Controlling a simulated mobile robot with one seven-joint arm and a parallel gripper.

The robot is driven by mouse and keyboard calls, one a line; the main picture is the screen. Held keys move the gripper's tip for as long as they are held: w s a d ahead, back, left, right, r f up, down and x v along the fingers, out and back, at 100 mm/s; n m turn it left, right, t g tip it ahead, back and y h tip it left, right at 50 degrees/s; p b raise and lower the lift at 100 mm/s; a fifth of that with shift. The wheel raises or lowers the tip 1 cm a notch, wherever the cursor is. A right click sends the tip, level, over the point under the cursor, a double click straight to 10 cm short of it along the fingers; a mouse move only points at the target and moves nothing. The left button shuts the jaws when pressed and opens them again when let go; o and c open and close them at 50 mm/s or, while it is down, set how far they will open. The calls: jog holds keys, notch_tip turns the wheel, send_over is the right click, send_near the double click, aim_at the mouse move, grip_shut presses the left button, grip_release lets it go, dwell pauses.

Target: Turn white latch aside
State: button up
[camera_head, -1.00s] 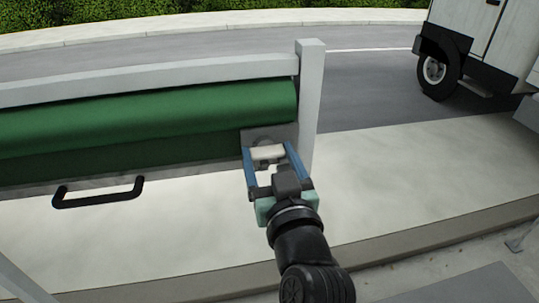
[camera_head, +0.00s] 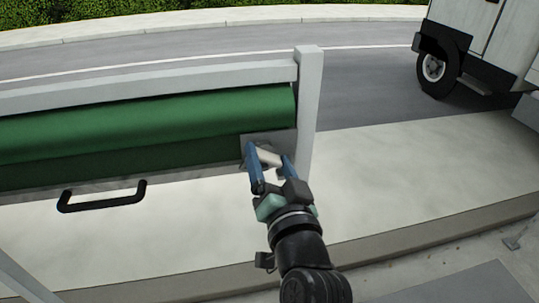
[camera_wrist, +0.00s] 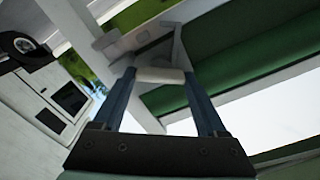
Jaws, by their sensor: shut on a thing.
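The white latch (camera_head: 269,156) is a short pale bar on a grey plate (camera_head: 284,139) at the right end of the green roll, beside the upright post. My gripper (camera_head: 270,161) is shut on the latch, with one blue finger at each end of it. In the head view the latch is tilted, its right end lower. In the wrist view the latch (camera_wrist: 160,75) lies across between the two blue fingertips. The latch's pivot is not clearly visible.
A green roll (camera_head: 150,125) hangs under a pale rail (camera_head: 150,88), with a black handle (camera_head: 102,196) below it at the left. A pale post (camera_head: 308,110) stands close right of my gripper. A truck (camera_head: 490,45) stands on the road at the upper right. The pale pavement is clear.

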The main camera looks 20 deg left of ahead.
jog(key=m+p, duration=0.2)
jog(key=m, duration=0.3)
jog(key=shift+m+p, duration=0.3)
jog(key=shift+p, duration=0.05)
jog(key=m+p, duration=0.3)
jog(key=m, duration=0.2)
jog(key=shift+f+m, duration=0.15)
jog(key=shift+m, duration=0.15)
jog(key=o, duration=1.3)
jog(key=shift+d, duration=0.1)
jog(key=b+v, duration=0.5)
jog(key=v, duration=0.8)
